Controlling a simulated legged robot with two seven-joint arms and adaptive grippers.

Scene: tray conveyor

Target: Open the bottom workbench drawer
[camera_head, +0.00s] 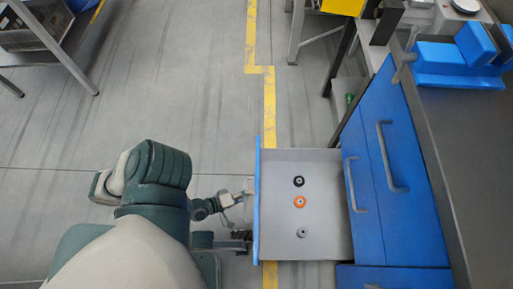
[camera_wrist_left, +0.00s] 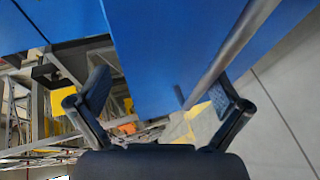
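A workbench drawer (camera_head: 325,225) is pulled far out to the left from the blue cabinet, below the two closed drawer fronts. Its grey interior holds a black ring (camera_head: 298,181), an orange ring (camera_head: 299,202) and a grey ring (camera_head: 303,232). My left gripper (camera_head: 243,215) is at the outer side of the drawer's blue front. In the left wrist view, its fingers (camera_wrist_left: 160,85) are spread apart. The drawer's handle bar (camera_wrist_left: 232,50) runs diagonally toward the right finger; whether they touch is unclear. My right gripper is not in view.
Closed drawer fronts with grey handles (camera_head: 391,157) sit above the open drawer. The dark worktop (camera_head: 458,135) carries a blue fixture (camera_head: 455,62). Grey floor with a yellow line (camera_head: 269,105) is clear on the left. A metal rack (camera_head: 45,38) stands at the upper left.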

